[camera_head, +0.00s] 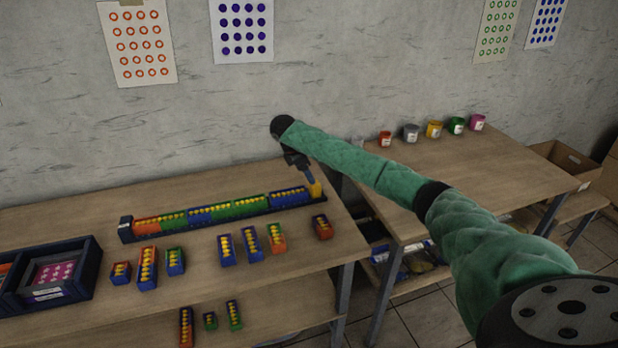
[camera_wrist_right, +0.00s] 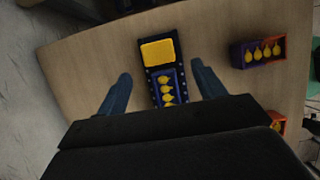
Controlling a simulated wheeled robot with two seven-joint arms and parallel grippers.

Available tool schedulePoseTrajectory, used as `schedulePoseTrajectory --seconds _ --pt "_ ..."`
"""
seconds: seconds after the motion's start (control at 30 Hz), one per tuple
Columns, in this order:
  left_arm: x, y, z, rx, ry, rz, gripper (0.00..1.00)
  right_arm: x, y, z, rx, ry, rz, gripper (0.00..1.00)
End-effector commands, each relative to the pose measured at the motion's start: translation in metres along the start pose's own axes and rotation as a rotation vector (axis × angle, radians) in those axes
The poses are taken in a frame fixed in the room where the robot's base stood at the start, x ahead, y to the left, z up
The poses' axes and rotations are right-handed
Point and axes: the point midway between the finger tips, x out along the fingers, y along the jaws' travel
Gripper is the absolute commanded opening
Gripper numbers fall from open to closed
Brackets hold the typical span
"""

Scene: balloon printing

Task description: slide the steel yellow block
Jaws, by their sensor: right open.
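The yellow block (camera_head: 316,189) sits at the right end of a long dark rail (camera_head: 222,217). In the right wrist view the yellow block (camera_wrist_right: 158,52) lies on the rail's end, beyond a blue block with yellow balloon shapes (camera_wrist_right: 168,88). My right gripper (camera_head: 308,178) is over that end of the rail. Its two fingers show in the right wrist view (camera_wrist_right: 163,88), spread apart to either side of the rail, with nothing held between them. The yellow block lies a little ahead of the fingertips. My left gripper is not in view.
Several coloured balloon blocks (camera_head: 227,250) stand on the table in front of the rail. One blue-and-red block (camera_head: 321,227) is near the rail's right end. A dark tray (camera_head: 91,270) is at the left. Coloured pots (camera_head: 434,130) line the right table's back.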

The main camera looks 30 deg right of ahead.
Motion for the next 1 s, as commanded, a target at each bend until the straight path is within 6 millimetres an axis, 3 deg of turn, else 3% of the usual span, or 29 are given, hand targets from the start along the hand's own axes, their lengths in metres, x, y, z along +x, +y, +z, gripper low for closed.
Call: schedulePoseTrajectory --seconds 0.17,0.7,1.0 --pt "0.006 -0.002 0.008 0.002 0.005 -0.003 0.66 0.007 0.000 0.007 -0.016 -0.004 -0.018 0.69" --pt "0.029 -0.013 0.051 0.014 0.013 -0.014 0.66 0.070 -0.001 0.006 -0.014 -0.003 -0.014 0.69" --pt "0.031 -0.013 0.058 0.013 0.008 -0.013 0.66 0.079 -0.001 0.006 -0.014 -0.003 -0.014 0.69"
